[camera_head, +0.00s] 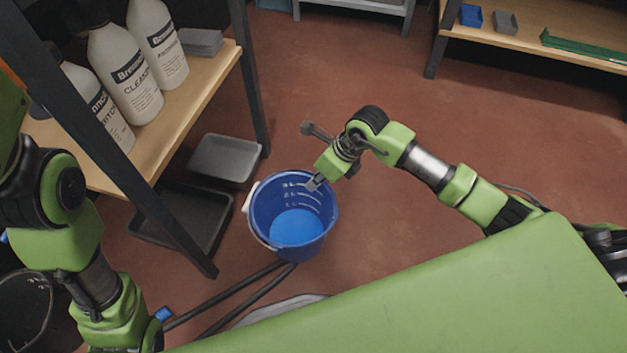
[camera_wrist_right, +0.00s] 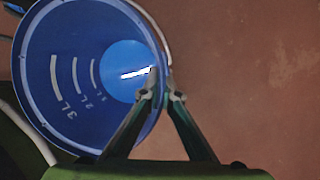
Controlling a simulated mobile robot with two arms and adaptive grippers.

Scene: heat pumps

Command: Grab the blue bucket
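The blue bucket (camera_head: 296,228) stands upright on the red-brown floor, in the middle of the head view. My right gripper (camera_head: 314,183) is at the bucket's right rim. In the right wrist view, the bucket (camera_wrist_right: 72,40) fills the left half. There my right gripper (camera_wrist_right: 161,84) has one finger inside the wall and one outside, with the tips closed together on the rim. My left arm shows at the left of the head view, but its gripper does not.
A shelf (camera_head: 190,105) with several white bottles (camera_head: 124,72) stands left of the bucket. Grey trays (camera_head: 224,157) lie under it, close to the bucket. Dark tubes (camera_head: 232,290) run in front. Another shelf (camera_head: 545,25) stands at back right. The floor right of the bucket is clear.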

